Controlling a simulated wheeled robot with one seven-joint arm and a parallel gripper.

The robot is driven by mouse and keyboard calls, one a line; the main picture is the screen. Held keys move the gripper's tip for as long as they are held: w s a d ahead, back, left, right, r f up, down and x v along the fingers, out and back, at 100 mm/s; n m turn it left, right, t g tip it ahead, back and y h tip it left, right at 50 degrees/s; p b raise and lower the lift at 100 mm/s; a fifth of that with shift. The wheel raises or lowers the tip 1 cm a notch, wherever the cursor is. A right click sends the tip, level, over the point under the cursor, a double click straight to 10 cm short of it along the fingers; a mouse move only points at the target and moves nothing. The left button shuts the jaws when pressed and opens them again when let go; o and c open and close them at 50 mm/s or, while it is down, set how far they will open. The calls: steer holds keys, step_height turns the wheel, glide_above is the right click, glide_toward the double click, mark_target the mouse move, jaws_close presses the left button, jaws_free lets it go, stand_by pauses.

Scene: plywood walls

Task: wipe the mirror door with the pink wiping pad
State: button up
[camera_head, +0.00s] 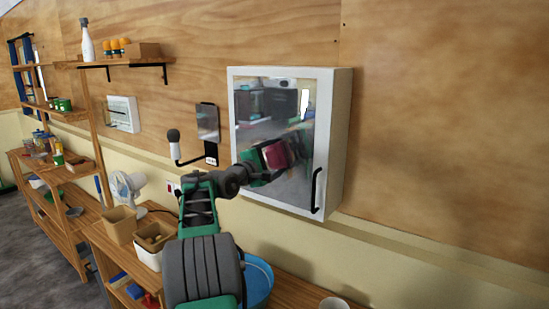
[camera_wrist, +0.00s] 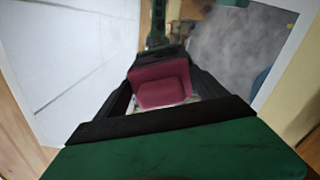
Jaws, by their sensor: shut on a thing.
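The mirror door (camera_head: 262,110) is the front of a white wall cabinet, with a black handle (camera_head: 317,190) at its lower right. My gripper (camera_head: 270,158) is in front of the lower middle of the mirror. It is shut on the pink wiping pad (camera_wrist: 162,85), which shows dark pink between the two black fingers in the wrist view. The pad (camera_head: 276,155) also shows against the mirror in the head view, partly mixed with its reflection. The pad is close to the glass; I cannot tell whether it touches. My arm hides the door's lower left part.
A dark panel (camera_head: 207,122) with a black bracket hangs left of the cabinet. Below are a bench with brown bins (camera_head: 120,225), a white fan (camera_head: 128,187) and a blue basin (camera_head: 259,284). Shelves stand at the left. The wall right of the cabinet is bare.

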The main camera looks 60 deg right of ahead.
steer(key=shift+w+r+p, duration=0.15)
steer(key=shift+w+p, duration=0.15)
steer(key=shift+w, duration=0.05)
steer(key=shift+w+d+f+p, duration=0.1)
steer(key=shift+w+p, duration=0.05)
steer(key=shift+w, duration=0.35)
steer(key=shift+w+d+f+p, duration=0.1)
steer(key=shift+w+p, duration=0.05)
steer(key=shift+w, duration=0.3)
steer(key=shift+w+d, duration=0.65)
steer(key=shift+w, duration=3.65)
steer(key=s+b, duration=0.2)
steer(key=b, duration=0.1)
steer(key=s+b, duration=0.3)
steer(key=b, duration=0.1)
steer(key=s+a+b, duration=0.1)
steer(key=s+b, duration=0.1)
steer(key=b, duration=0.1)
steer(key=shift+s+a, duration=0.1)
steer(key=shift+s, duration=0.25)
steer(key=s+b, duration=0.2)
steer(key=s, duration=0.1)
steer(key=shift+a+b, duration=0.2)
steer(key=shift+b, duration=0.2)
steer(key=shift+s, duration=0.35)
steer(key=shift+r, duration=0.1)
